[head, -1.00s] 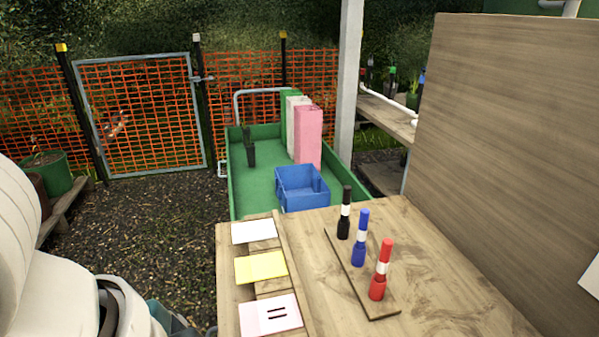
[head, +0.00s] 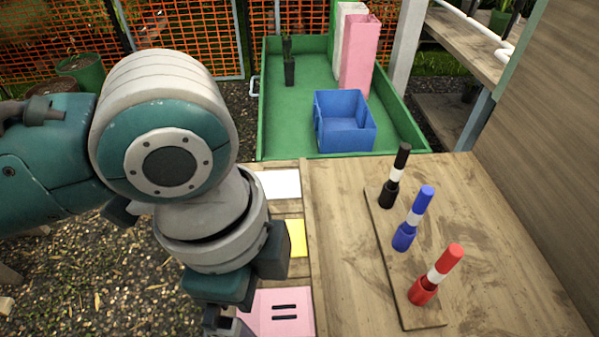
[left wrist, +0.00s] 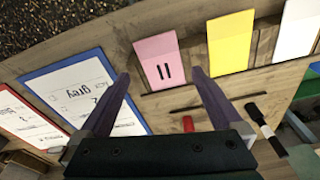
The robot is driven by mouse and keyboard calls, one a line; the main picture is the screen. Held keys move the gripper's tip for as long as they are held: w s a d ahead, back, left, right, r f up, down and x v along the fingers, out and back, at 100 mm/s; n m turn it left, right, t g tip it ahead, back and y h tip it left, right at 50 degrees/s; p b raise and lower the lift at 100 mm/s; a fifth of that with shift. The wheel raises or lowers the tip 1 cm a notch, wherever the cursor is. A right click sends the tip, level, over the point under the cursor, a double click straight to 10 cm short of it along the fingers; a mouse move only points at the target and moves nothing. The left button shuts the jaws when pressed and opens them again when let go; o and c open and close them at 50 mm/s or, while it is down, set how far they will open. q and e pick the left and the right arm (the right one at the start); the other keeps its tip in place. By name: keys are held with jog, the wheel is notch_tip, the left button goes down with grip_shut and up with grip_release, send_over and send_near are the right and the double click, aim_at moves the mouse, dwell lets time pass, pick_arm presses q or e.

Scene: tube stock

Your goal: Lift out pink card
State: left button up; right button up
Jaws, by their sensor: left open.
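The pink card (head: 285,312) with two dark bars lies at the near left edge of the wooden table, below the yellow card (head: 297,238) and white card (head: 281,184). My left wrist covers part of the yellow card and the pink card's left side. In the left wrist view the pink card (left wrist: 158,58) shows whole, between the yellow card (left wrist: 230,42) and a blue-framed sheet. My left gripper (left wrist: 161,75) is open and empty, its two fingertips pointing toward the pink card, apparently apart from it. My right gripper is not in view.
Black (head: 395,176), blue (head: 413,218) and red (head: 436,273) markers stand on a board right of the cards. A blue crate (head: 345,138) sits in the green cart (head: 300,115) behind. The blue-framed sheet (left wrist: 85,85) lies left of the pink card in the wrist view.

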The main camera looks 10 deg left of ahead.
aim_at(274, 313)
pick_arm(q)
jog(key=shift+w+d+f, duration=0.1)
jog(key=shift+d+f, duration=0.1)
jog(key=shift+f, duration=1.35)
jog(key=c, duration=1.2)
jog(key=shift+o, duration=0.2)
